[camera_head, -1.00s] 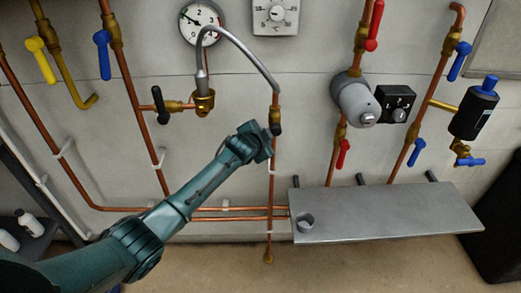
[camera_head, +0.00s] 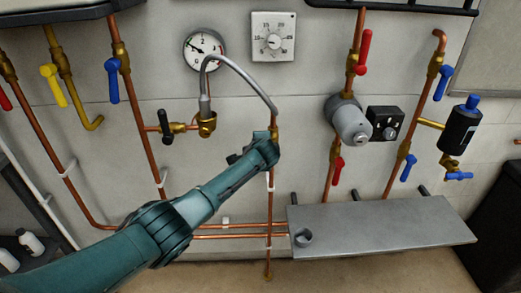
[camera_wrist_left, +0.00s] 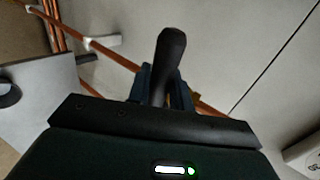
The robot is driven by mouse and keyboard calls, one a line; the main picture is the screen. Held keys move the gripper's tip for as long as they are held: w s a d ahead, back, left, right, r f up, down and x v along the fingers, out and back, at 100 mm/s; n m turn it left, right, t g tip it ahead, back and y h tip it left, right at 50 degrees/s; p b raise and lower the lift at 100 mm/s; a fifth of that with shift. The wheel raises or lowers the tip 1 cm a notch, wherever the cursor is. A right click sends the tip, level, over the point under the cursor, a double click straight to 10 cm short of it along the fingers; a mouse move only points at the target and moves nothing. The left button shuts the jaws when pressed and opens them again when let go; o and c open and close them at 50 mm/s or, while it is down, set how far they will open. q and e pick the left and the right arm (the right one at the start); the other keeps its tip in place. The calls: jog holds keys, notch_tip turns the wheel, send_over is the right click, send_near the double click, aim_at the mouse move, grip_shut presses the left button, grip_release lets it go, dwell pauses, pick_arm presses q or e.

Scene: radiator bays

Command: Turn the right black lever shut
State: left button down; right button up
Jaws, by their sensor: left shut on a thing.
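The right black lever (camera_wrist_left: 171,52) shows in the left wrist view between the fingers of my left gripper (camera_wrist_left: 164,84). The fingers are shut on it, and its rounded handle sticks out past the fingertips. In the head view my left gripper (camera_head: 271,140) is at the brass valve on the copper pipe below the braided hose, and it hides most of the lever there. How far the lever is turned cannot be told. The left black lever (camera_head: 165,125) stands apart, roughly upright, on its brass valve. My right gripper is not in view.
A braided hose (camera_head: 248,73) arches just above my gripper, between the two brass valves. A round gauge (camera_head: 204,49) and a thermostat dial (camera_head: 273,37) are on the wall above. A grey shelf (camera_head: 390,232) juts out at lower right.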

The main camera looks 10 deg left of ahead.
pick_arm(q)
jog(key=shift+a+r, duration=0.1)
dwell(0.3)
jog(key=c, duration=1.6)
grip_release()
jog(key=shift+o, duration=0.2)
jog(key=shift+s+d+r+p, duration=0.25)
jog(key=shift+s+r+p, duration=0.1)
jog(key=shift+s, duration=0.1)
jog(key=p+v, duration=0.1)
jog(key=v, duration=1)
jog(key=shift+s+r, duration=0.2)
jog(key=shift+s, duration=0.15)
jog(key=shift+d+f, duration=0.1)
jog(key=shift+d, duration=0.05)
